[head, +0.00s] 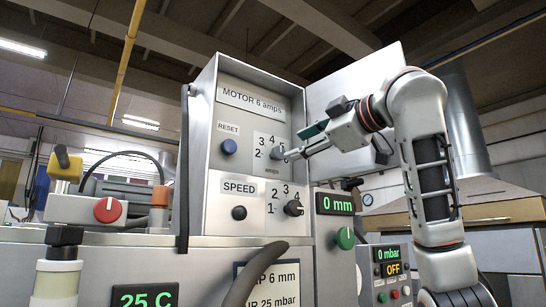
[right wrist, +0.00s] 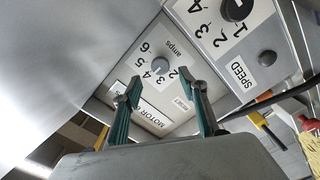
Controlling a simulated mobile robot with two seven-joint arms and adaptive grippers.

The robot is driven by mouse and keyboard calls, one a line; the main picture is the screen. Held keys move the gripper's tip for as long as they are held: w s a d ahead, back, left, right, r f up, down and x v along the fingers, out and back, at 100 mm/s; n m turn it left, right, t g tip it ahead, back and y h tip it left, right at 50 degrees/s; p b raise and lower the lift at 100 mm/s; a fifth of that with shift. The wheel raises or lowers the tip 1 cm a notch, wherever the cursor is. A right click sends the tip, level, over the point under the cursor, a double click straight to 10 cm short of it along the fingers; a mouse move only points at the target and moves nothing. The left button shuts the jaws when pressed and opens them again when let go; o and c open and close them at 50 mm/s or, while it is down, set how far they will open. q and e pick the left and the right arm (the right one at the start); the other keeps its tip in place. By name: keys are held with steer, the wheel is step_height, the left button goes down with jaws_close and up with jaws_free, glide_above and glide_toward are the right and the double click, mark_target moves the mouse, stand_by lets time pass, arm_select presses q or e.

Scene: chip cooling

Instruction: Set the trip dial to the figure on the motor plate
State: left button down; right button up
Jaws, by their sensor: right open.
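The motor plate (head: 252,102) reads "MOTOR 6 amps" at the top of the open grey cabinet in the head view. Below it is the trip dial (head: 277,153), a small round knob with figures around it, partly hidden by my right gripper (head: 290,155). In the right wrist view the trip dial (right wrist: 159,67) shows whole, with figures 2 to 6 and "amps". I cannot tell surely which figure its pointer meets. My right gripper (right wrist: 167,92) is open and empty, its green-padded fingers in front of the dial and apart from it. My left gripper is out of view.
The SPEED knob (head: 293,208) is below. The cabinet door (head: 350,85) stands open at the right. A green knob (head: 345,238), a "0 mm" display (head: 338,204) and a thick hose (head: 255,270) are lower down.

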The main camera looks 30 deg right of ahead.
mark_target(281, 153)
steer(key=w, duration=0.2)
steer(key=w+p, duration=0.1)
steer(key=w, duration=0.1)
steer(key=w+p, duration=0.1)
steer(key=w, duration=0.1)
steer(key=shift+a, duration=0.3)
steer(key=shift+w, duration=0.45)
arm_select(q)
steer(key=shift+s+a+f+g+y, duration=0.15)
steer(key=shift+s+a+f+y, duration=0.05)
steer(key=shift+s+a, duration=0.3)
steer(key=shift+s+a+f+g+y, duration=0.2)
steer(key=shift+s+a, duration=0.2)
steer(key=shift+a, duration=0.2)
arm_select(e)
steer(key=shift+w, duration=0.1)
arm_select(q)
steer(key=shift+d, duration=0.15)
arm_select(e)
steer(key=c, duration=1.1)
